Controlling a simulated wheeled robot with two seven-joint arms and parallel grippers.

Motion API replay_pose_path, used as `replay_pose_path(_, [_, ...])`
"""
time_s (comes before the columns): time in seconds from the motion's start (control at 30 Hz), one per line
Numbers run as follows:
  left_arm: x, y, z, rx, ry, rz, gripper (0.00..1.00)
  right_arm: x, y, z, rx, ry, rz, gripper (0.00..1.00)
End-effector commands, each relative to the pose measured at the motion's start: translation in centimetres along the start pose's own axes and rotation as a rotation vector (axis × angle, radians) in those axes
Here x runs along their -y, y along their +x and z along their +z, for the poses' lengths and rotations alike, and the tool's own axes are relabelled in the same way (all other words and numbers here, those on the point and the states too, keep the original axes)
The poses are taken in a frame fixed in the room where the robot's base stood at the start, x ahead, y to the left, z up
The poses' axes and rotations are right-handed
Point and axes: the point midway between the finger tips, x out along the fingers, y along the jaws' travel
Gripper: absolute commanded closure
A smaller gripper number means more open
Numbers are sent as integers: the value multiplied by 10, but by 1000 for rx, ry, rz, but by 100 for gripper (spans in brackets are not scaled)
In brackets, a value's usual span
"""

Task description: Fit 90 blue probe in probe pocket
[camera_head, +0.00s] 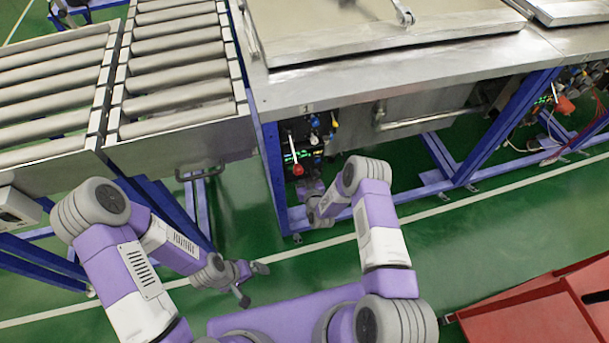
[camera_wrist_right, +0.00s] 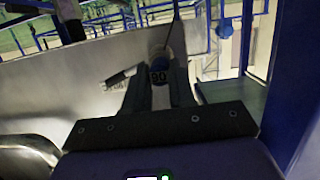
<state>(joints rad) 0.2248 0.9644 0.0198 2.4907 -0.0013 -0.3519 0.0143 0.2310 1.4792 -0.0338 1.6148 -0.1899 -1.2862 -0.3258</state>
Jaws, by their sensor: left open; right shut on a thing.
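My right gripper (camera_wrist_right: 160,92) is shut on the blue probe marked 90 (camera_wrist_right: 159,77). The probe shows between the two dark fingers in the right wrist view, its far end dim and blurred. In the head view my right arm reaches under the steel-topped machine (camera_head: 330,85), beside a dark panel with valves and lights (camera_head: 305,145). The probe cannot be made out there. My left gripper (camera_head: 246,282) is open and empty above the green floor, far from the panel. I cannot pick out the probe pocket for certain in either view.
Roller conveyors (camera_head: 170,75) stand at the left. Blue frame legs (camera_head: 272,180) flank the panel. A steel wall (camera_wrist_right: 60,75) runs close by the right gripper. A red tray (camera_head: 540,315) lies at the lower right. The green floor between is clear.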

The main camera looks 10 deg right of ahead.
Motion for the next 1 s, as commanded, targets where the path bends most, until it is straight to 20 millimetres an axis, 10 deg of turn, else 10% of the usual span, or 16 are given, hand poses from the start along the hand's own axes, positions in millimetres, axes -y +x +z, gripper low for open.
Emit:
replay_pose_path(0.1, [0,0,0,0,0,0,0,2,11,-14,-27,-1,-2,100])
replay_pose_path(0.13, [0,0,0,0,0,0,0,2,11,-14,-27,-1,-2,74])
replay_pose_path(0.33, [0,0,0,0,0,0,0,2,11,-14,-26,-1,-1,46])
replay_pose_path(1.0, [-8,-20,1,0,0,0,0,-1,-21,-13,-22,-1,4,46])
